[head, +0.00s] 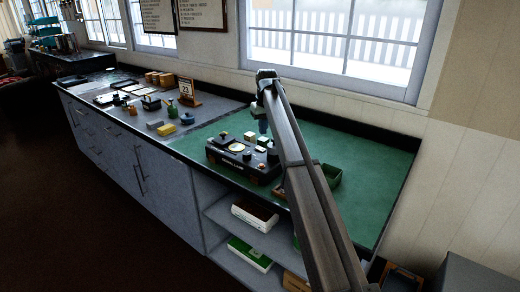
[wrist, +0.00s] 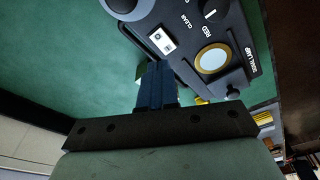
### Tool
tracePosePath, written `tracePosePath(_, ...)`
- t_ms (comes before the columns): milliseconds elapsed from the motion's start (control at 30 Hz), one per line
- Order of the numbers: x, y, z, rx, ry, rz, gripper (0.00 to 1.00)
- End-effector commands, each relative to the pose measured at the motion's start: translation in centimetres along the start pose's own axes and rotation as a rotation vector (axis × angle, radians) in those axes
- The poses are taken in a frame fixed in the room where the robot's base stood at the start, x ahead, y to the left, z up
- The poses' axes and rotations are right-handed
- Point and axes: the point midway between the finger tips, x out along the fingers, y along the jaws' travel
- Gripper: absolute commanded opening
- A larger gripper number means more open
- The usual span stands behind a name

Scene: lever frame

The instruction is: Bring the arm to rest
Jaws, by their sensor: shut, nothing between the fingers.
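My gripper (head: 263,128) hangs from my raised arm over the green mat, above the right part of the black lever frame box (head: 262,176). In the wrist view its blue fingers (wrist: 157,68) are together with nothing between them. The box's panel (wrist: 184,70) lies beyond the fingertips, with a dial marked CLEAR and RED, a white switch (wrist: 161,41) and a gold-ringed round lamp (wrist: 213,59) labelled SIGNAL LAMP. I cannot tell the exact gap between fingertips and panel.
A yellow block (head: 166,129), a calendar (head: 188,91) and several small items stand on the grey counter (head: 205,108) to the left. The windowed wall is behind.

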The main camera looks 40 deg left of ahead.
Motion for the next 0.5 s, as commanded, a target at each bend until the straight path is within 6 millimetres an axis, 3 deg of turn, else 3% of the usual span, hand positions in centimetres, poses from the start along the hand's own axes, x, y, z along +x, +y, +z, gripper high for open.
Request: tracePosePath(500,0.13,0.33,0.21,0.009,0.003,0.002,0.0)
